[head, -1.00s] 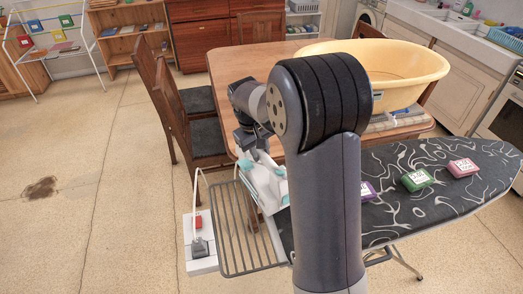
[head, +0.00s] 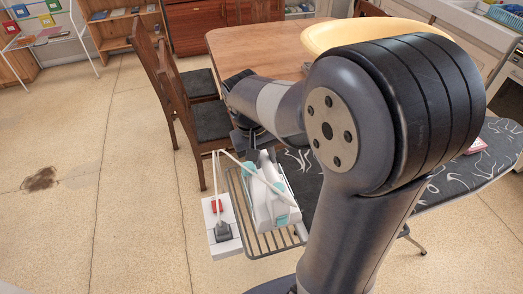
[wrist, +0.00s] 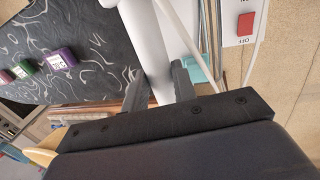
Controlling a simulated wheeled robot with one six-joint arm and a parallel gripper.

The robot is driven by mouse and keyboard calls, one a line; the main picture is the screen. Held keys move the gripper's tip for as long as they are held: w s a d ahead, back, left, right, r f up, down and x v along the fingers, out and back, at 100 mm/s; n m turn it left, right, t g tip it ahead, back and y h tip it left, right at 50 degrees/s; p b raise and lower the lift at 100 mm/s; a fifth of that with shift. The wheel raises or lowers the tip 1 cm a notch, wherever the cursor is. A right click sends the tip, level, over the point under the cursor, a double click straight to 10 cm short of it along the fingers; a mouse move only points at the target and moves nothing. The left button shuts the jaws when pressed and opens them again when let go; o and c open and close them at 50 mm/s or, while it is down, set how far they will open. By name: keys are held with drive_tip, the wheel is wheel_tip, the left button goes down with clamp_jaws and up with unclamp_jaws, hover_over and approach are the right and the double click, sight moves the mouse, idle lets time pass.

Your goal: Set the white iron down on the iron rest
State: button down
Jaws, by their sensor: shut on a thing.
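The white iron (head: 268,204) with teal parts is over the wire iron rest (head: 262,243) at the left end of the ironing board. My gripper (wrist: 160,85) is shut on the iron's white handle, which runs between the two dark fingers in the wrist view. In the head view my arm hides most of the gripper. The iron covers much of the rest's bars. I cannot tell whether the iron's underside touches the bars.
A white power strip (head: 222,226) with a red switch and a plug lies beside the rest on the left, with a white cord. The dark patterned ironing board (wrist: 75,40) bears several small coloured boxes. A wooden table (head: 255,45) holds a yellow basin (head: 325,36). Chairs (head: 205,100) stand behind.

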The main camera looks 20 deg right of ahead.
sight(263, 176)
drive_tip(key=shift+a+b+x, duration=0.25)
drive_tip(key=shift+b+x, duration=0.8)
drive_tip(key=shift+x, duration=0.2)
drive_tip(key=shift+a+b+x, duration=0.25)
drive_tip(key=shift+b+x, duration=0.85)
drive_tip(key=shift+x, duration=0.15)
drive_tip(key=shift+a+b+x, duration=0.25)
drive_tip(key=shift+b+x, duration=0.8)
drive_tip(key=shift+x, duration=0.15)
drive_tip(key=shift+f+b, duration=0.4)
drive_tip(key=shift+f, duration=0.35)
drive_tip(key=c, duration=1.3)
unclamp_jaws()
drive_tip(key=shift+c, duration=0.2)
drive_tip(key=shift+o, duration=1.3)
drive_tip(key=shift+f, duration=0.1)
drive_tip(key=v, duration=1.1)
